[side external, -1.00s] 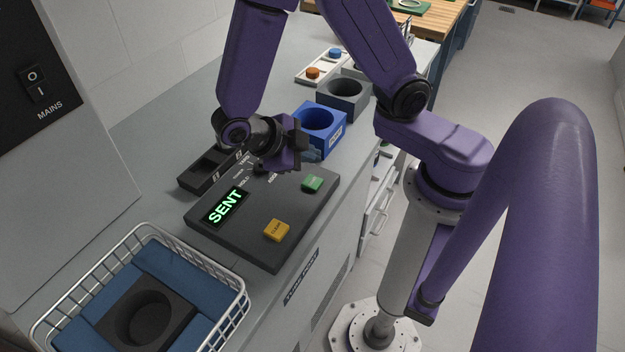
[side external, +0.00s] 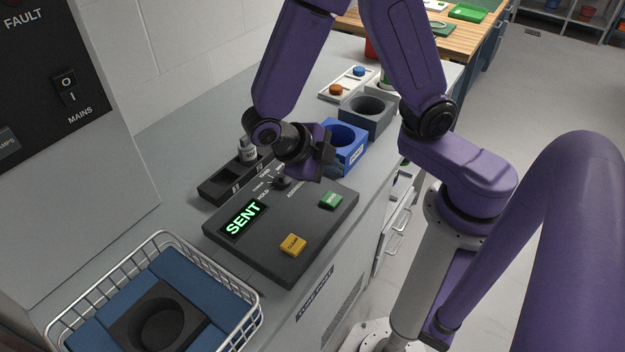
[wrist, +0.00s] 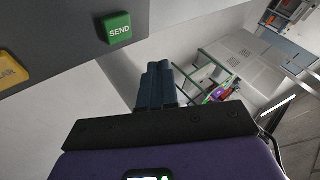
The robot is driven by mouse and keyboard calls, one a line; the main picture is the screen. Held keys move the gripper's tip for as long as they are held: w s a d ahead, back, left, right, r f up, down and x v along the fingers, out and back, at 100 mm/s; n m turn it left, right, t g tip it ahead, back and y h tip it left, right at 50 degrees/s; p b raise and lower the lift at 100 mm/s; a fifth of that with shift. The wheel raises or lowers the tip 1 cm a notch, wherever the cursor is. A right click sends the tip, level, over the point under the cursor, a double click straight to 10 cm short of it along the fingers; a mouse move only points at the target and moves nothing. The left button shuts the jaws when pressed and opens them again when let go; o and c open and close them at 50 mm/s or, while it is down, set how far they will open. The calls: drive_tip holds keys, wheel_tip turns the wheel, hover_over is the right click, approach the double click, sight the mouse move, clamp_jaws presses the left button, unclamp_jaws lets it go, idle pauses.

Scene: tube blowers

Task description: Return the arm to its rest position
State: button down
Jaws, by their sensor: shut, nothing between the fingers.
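My gripper (side external: 318,168) hangs above the back part of the dark control panel (side external: 303,247), beyond the green button, apart from the panel. In the wrist view its blue-grey fingers (wrist: 158,88) are together with nothing between them. The panel display (side external: 243,219) reads SENT in green. The green SEND button (side external: 331,201) and the yellow button (side external: 293,245) are on the panel top. A black selector knob (side external: 281,183) shows just left of my gripper.
A wire basket (side external: 232,274) with blue padding is at the front left. A black tray (side external: 215,190) with a small bottle (side external: 247,152), a blue holder (side external: 351,158) and a grey holder (side external: 368,121) stand behind the panel. The floor at right is open.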

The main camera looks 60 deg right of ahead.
drive_tip(key=s+r+m+t+y, duration=0.1)
drive_tip(key=s+r+m+y, duration=0.2)
drive_tip(key=m, duration=0.9)
drive_tip(key=s+r+m+t+y, duration=0.2)
drive_tip(key=s+r+m+y, duration=0.2)
drive_tip(key=m, duration=0.9)
drive_tip(key=shift+s+d+r+t+y, duration=0.35)
drive_tip(key=shift+s+y, duration=0.15)
drive_tip(key=shift+s, duration=0.7)
